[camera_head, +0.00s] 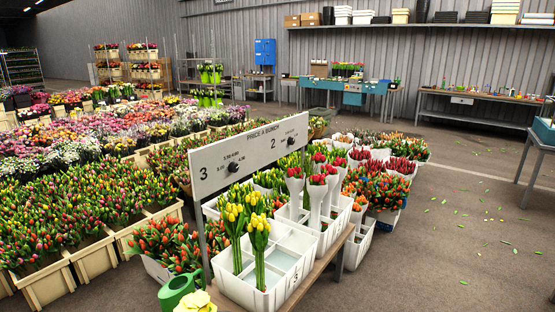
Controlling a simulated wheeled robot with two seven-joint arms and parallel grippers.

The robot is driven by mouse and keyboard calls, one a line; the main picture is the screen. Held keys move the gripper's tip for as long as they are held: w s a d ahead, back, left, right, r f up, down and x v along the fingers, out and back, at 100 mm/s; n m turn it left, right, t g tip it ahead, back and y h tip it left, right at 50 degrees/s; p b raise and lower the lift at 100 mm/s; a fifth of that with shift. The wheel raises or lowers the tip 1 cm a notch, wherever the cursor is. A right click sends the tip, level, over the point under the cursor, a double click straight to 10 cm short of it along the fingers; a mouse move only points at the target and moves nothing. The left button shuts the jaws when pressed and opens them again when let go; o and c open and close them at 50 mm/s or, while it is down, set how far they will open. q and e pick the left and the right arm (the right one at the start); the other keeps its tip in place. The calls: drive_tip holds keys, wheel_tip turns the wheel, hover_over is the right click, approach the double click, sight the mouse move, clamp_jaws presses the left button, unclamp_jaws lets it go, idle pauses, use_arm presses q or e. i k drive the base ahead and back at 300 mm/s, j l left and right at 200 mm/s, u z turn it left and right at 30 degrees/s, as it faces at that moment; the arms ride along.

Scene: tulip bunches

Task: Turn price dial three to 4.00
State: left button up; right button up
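A pale sign board (262,147) headed "PRICE A BUNCH" stands on posts behind the white crates. Price dial three (233,167) is a small dark knob to the right of the figure 3, on the board's left part. Small price marks surround it, but they and the knob's pointer are too small to read surely. A second dark dial (291,141) sits to the right of the figure 2. Neither of my grippers shows in the head view, and nothing touches the dials.
Below the board, a white divided crate (262,303) holds yellow tulips (258,235) in front of dial three's side. White-wrapped red tulips (295,173) stand to the right. A green watering can (178,290) is at the lower left. Floor at the right is mostly open, with scattered leaves.

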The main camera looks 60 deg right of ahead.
sight(234, 168)
drive_tip(key=z, duration=2)
drive_tip(key=i+l+u, duration=0.1)
drive_tip(key=u, duration=0.35)
drive_tip(key=l+u, duration=0.2)
drive_tip(key=u, duration=0.25)
drive_tip(key=i+l+u, duration=0.1)
drive_tip(key=u, duration=0.3)
drive_tip(key=l+u, duration=0.2)
drive_tip(key=l, duration=0.35)
drive_tip(key=l+u, duration=0.15)
drive_tip(key=l, duration=0.35)
drive_tip(key=l+u, duration=0.2)
drive_tip(key=l, duration=0.35)
drive_tip(key=k+l+u, duration=0.2)
drive_tip(key=l, duration=0.3)
drive_tip(key=l+u, duration=0.15)
drive_tip(key=l, duration=0.35)
drive_tip(key=k, duration=0.05)
